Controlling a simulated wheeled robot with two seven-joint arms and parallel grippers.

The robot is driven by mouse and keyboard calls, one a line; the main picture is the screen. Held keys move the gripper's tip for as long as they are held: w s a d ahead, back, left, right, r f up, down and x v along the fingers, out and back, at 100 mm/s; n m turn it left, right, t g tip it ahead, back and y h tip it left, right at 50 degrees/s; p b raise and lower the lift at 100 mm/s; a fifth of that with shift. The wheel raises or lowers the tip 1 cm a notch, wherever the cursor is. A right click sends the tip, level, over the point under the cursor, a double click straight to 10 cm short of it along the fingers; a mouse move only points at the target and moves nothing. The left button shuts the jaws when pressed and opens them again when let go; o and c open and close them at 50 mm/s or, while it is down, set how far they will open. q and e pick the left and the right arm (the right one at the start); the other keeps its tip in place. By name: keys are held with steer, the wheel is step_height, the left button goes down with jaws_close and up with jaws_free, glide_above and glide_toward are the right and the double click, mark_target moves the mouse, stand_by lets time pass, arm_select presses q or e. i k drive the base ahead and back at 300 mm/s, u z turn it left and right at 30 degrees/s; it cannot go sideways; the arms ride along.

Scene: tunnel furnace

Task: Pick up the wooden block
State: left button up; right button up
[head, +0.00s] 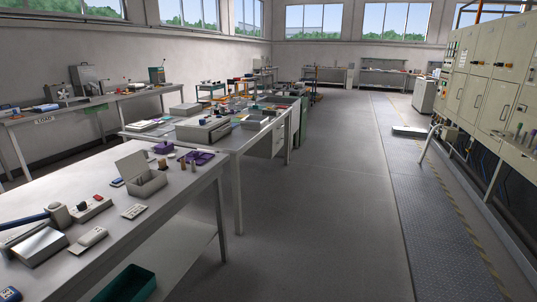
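I cannot clearly make out a wooden block. Two small tan-brown upright pieces (187,164) stand on the near workbench (165,210), next to a purple item (201,157); they are too small to tell whether either is the block. Neither of my grippers shows in the head view.
The near bench also holds an open grey box (147,181), a blue-handled tool (30,217) and several small items. A green bin (127,284) sits below. More cluttered benches stand behind. The aisle floor (320,215) is clear; cream cabinets (490,85) line the right.

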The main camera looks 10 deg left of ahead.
mark_target(162, 166)
steer(key=z, duration=0.4)
steer(key=i, duration=2.3)
steer(key=z, duration=0.05)
